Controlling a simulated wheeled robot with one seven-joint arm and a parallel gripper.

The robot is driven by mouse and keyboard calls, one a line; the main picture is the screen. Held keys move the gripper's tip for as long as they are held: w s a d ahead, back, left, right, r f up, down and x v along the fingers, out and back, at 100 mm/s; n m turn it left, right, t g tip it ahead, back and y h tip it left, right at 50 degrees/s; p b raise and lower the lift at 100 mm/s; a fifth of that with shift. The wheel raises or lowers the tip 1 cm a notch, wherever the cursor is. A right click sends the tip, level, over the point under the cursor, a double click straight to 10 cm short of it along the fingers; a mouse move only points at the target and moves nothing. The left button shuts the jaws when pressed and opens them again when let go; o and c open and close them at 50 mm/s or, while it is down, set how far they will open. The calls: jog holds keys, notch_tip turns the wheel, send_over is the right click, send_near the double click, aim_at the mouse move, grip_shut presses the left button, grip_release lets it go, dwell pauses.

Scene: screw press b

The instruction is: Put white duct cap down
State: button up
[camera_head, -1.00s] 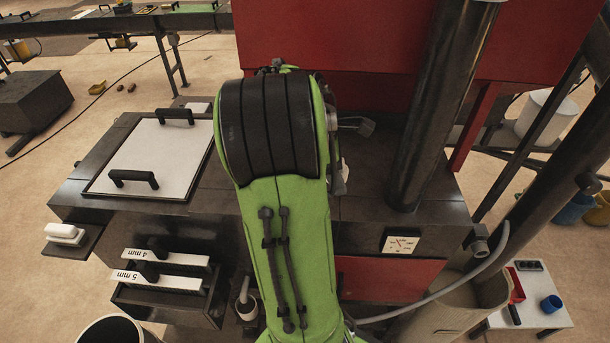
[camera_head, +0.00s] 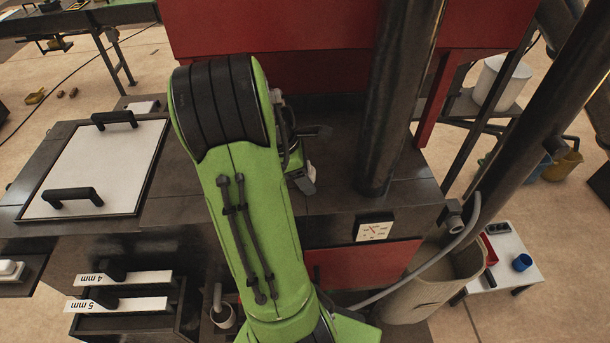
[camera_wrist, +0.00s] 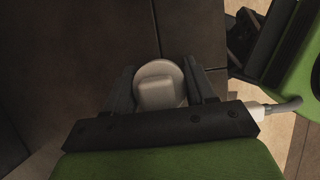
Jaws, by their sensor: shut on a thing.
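The white duct cap (camera_wrist: 158,84) shows in the wrist view as a pale round disc with a raised block on it. My gripper (camera_wrist: 160,90) has one dark finger on each side of the cap and is shut on it. Behind the cap is a dark tiled surface with a seam. I cannot tell whether the cap touches this surface or hangs above it.
A white plate with two black handles (camera_head: 100,165) lies on the table's left. Slotted plates marked 4 mm and 5 mm (camera_head: 120,290) stand at the front left. A thick dark column (camera_head: 400,100) rises right of my arm. A beige bin (camera_head: 430,285) stands front right.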

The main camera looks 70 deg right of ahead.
jog(key=shift+d+f, duration=0.1)
jog(key=shift+f, duration=0.3)
jog(key=shift+a+f, duration=0.25)
jog(key=shift+a, duration=0.05)
jog(key=o, duration=1.2)
jog(key=shift+f+b, duration=0.15)
jog(key=shift+b, duration=0.15)
jog(key=shift+c, duration=0.2)
jog(key=p+v, duration=0.4)
jog(key=v, duration=0.9)
jog(key=shift+d+r, duration=0.3)
jog(key=shift+r, duration=0.15)
